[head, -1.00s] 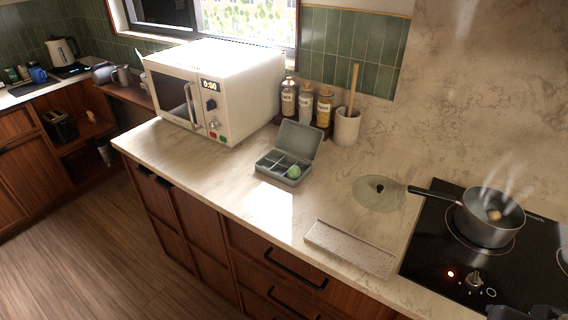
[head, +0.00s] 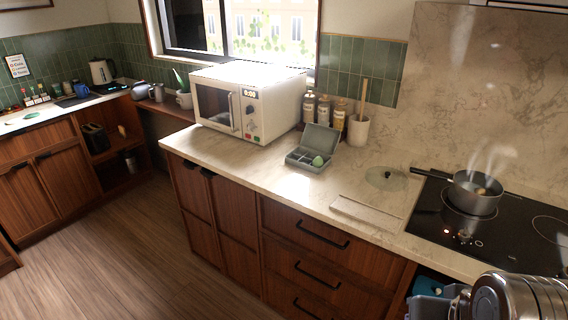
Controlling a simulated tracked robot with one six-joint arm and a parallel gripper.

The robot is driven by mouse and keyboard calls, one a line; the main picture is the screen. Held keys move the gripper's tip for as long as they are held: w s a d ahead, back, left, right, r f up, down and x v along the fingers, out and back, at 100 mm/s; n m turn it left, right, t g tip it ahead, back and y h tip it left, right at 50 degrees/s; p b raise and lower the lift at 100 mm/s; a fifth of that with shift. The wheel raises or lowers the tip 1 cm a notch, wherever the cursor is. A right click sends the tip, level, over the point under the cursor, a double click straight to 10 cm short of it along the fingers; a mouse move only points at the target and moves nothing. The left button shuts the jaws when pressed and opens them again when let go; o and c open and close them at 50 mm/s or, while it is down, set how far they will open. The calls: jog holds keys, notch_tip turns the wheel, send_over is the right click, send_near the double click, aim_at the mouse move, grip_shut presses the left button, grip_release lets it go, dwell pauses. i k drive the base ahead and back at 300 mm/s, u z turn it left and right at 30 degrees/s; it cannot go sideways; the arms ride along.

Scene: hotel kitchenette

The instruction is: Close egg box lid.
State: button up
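The grey egg box (head: 300,161) sits on the marble counter, right of the microwave. Its lid (head: 321,139) stands up, hinged open at the back. A pale green egg (head: 318,161) lies in a compartment at the right of the box; the other compartments that I can see look empty. Part of my arm shows at the bottom right, well apart from the box. My gripper's fingertips cannot be made out there.
A white microwave (head: 246,103) stands left of the box. Spice jars (head: 324,110) and a utensil pot (head: 358,130) stand behind it. Right are a glass lid (head: 386,178), a pale board (head: 366,214) and a steaming saucepan (head: 474,194) on the hob. Counter in front of the box is clear.

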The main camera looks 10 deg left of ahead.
aim_at(322, 138)
jog(key=u, duration=0.2)
jog(key=k, duration=0.5)
jog(key=u, duration=0.65)
jog(key=i, duration=1.5)
jog(key=z, duration=0.5)
jog(key=k, duration=0.7)
jog(key=u, duration=0.15)
jog(key=i, duration=0.3)
jog(key=u, duration=0.05)
